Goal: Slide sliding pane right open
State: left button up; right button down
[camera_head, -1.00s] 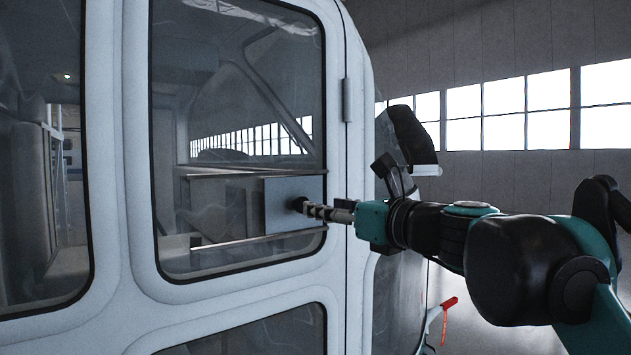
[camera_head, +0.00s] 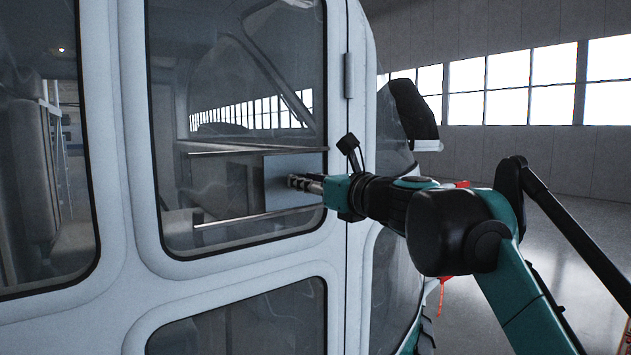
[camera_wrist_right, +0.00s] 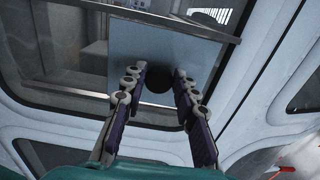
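The right sliding pane (camera_head: 283,167) is a light grey-blue panel at the right end of the window in the white helicopter door. It sits between an upper rail (camera_head: 225,153) and a lower rail (camera_head: 240,219). In the right wrist view, the pane (camera_wrist_right: 168,42) carries a round dark knob (camera_wrist_right: 157,86). My right gripper (camera_head: 292,181) reaches the pane from the right. Its two fingers (camera_wrist_right: 159,75) stand apart on either side of the knob, and contact cannot be told. In the head view the fingers hide the knob. My left gripper is not in view.
The white door frame (camera_head: 335,260) surrounds the window, with a hinge (camera_head: 348,75) at upper right. Another window is at left and one below. A red item (camera_head: 447,280) shows beyond the arm. The hangar floor (camera_head: 585,250) at right looks clear.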

jog(key=shift+w+d, duration=0.1)
jog(key=s+a, duration=0.2)
jog(key=a, duration=0.1)
jog(key=s+a, duration=0.5)
jog(key=a, duration=0.2)
jog(key=shift+s+a+p, duration=0.1)
jog(key=shift+s+p, duration=0.15)
jog(key=shift+p, duration=0.05)
jog(key=c, duration=1.4)
grip_release()
jog(key=shift+c, duration=0.2)
jog(key=shift+o, duration=1.3)
jog(key=shift+a+f, duration=0.1)
jog(key=shift+a, duration=0.1)
